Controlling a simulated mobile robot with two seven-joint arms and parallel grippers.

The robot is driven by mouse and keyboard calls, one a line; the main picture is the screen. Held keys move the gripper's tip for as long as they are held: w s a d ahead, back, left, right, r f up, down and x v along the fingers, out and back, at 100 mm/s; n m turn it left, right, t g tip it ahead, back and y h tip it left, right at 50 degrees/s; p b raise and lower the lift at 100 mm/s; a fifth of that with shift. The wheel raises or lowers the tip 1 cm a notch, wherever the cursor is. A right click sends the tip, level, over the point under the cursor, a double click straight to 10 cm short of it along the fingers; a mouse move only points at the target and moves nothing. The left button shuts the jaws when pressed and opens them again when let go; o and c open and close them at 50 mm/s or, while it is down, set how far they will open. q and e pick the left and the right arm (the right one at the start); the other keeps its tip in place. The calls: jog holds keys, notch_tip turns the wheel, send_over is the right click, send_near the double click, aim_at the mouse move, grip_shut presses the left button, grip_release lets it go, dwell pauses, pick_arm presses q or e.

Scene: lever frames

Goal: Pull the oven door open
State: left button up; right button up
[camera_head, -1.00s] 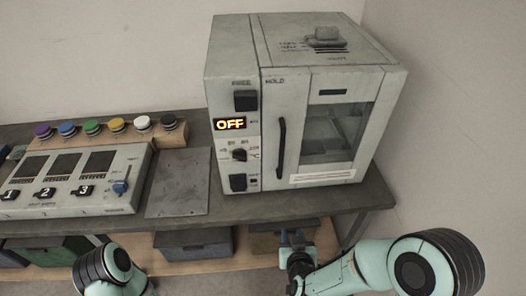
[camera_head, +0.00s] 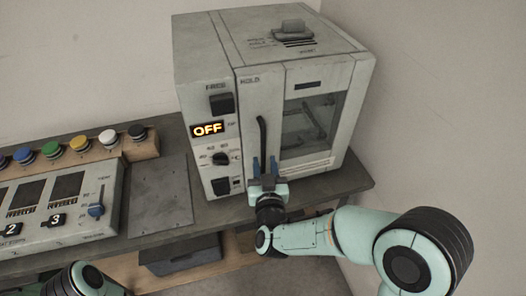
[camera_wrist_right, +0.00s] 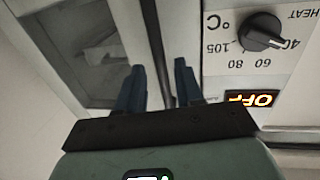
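The oven (camera_head: 215,70) is a grey box on the bench, and its display reads OFF. Its door (camera_head: 318,75) with a glass window is closed. The black vertical door handle (camera_head: 261,135) is on the door's left side. My right gripper (camera_head: 264,167) is at the lower part of the handle. In the right wrist view, the blue fingers of the right gripper (camera_wrist_right: 160,85) stand apart on either side of the handle (camera_wrist_right: 153,40), with gaps visible. My left gripper is out of view; only part of my left arm shows at the bottom edge.
A control panel (camera_head: 30,235) with a blue slider stands left on the bench, with coloured buttons (camera_head: 78,144) behind it. A flat grey plate (camera_head: 160,195) lies between panel and oven. A grey bin (camera_head: 180,252) sits on the lower shelf. A wall stands right of the oven.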

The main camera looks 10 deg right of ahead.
aim_at(264, 157)
jog(key=w, duration=0.4)
jog(key=shift+d+p, duration=0.3)
grip_shut()
